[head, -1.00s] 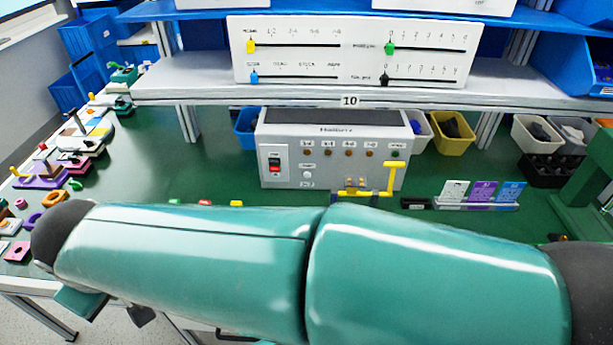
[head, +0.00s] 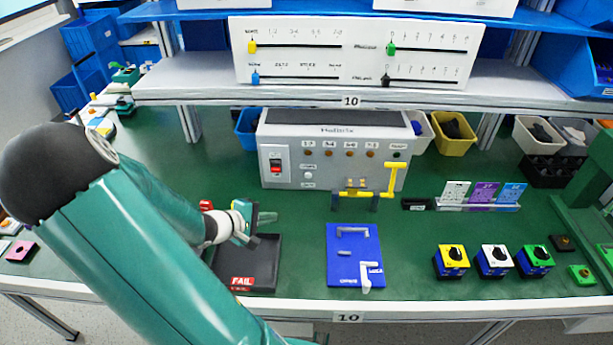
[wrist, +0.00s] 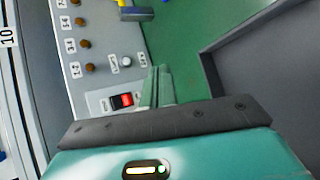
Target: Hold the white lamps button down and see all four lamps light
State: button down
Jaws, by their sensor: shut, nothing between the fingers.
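The grey test box (head: 384,178) stands at the back of the green bench. Its white lamps button (head: 308,174) is low on the front, right of the red rocker switch (head: 275,165). Four brownish lamps sit in a row above, including the leftmost lamp (head: 307,153) and rightmost lamp (head: 370,154); they look unlit. My gripper (head: 268,217) is shut and empty, in front of the box and left of the button, apart from it. In the wrist view, the shut fingers (wrist: 158,72) point beside the white button (wrist: 127,61), with the red switch (wrist: 121,100) lower left.
A black FAIL tray (head: 262,265) lies below my gripper. A yellow handle fixture (head: 393,180) stands at the box's right front. A blue board (head: 340,270) and several small switch boxes, including a yellow one (head: 452,257), lie to the right. A shelf (head: 200,90) overhangs the back.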

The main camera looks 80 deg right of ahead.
aim_at(308, 175)
jog(key=s+d+n+h, duration=0.1)
jog(key=s+d, duration=0.1)
jog(key=s+d+f+n+g+h, duration=0.1)
jog(key=s+d, duration=0.2)
jog(key=s+d+n, duration=0.1)
jog(key=s+d, duration=0.1)
jog(key=shift+s+d+f+g+h, duration=0.25)
jog(key=shift+d+f+g+h, duration=0.05)
jog(key=shift+d+f+h, duration=0.1)
jog(key=shift+d, duration=0.1)
jog(key=shift+w+d, duration=0.35)
jog(key=shift+d, duration=1.05)
jog(key=shift+w+d, duration=0.3)
jog(key=shift+d, duration=1.1)
jog(key=shift+w+d, duration=0.35)
jog(key=shift+d, duration=1.05)
jog(key=shift+d, duration=0.1)
jog(key=shift+d, duration=0.3)
jog(key=shift+w+d, duration=0.15)
jog(key=shift+d, duration=0.25)
dwell(1.8)
